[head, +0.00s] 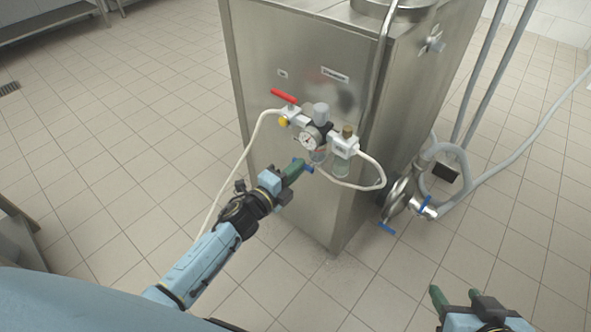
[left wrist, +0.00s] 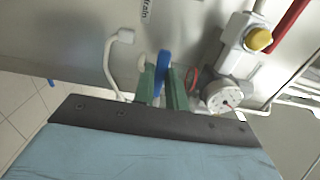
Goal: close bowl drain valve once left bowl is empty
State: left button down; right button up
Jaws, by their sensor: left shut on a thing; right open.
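The drain valve's blue handle (head: 308,168) sticks out of the front of the steel cabinet, below the pressure gauge. My left gripper (head: 296,170) is shut on this handle. In the left wrist view the blue handle (left wrist: 163,72) stands between the green fingers (left wrist: 162,88), beside a partly visible label ending in "rain" (left wrist: 147,11). My right gripper (head: 456,297) is open and empty at the lower right, away from the machine. A round steel rim (head: 395,10) shows on top of the cabinet at the picture's edge; no bowl contents can be seen.
The air unit with gauge (head: 310,138), red lever (head: 284,96) and white hoses (head: 383,172) sits close above my left gripper. A steel pipe fitting (head: 400,195) with blue handles stands right of the cabinet. The tiled floor (head: 120,130) at left is clear.

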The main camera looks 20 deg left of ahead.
jog(key=shift+w+r, duration=0.1)
dwell(0.3)
pick_arm(q)
jog(key=c, duration=1.4)
grip_release()
jog(key=shift+c, duration=0.2)
jog(key=shift+s, duration=0.1)
jog(key=p+v, duration=0.3)
jog(key=v, duration=1)
pick_arm(e)
jog(key=s+d+f+g+h, duration=0.1)
jog(key=s+d+f+g, duration=0.3)
jog(key=s+f+g, duration=0.2)
jog(key=shift+s+f+h, duration=0.2)
jog(key=shift+s+h, duration=0.2)
jog(key=shift+s, duration=0.7)
pick_arm(q)
jog(key=shift+s, duration=0.2)
pick_arm(e)
jog(key=shift+s, duration=0.1)
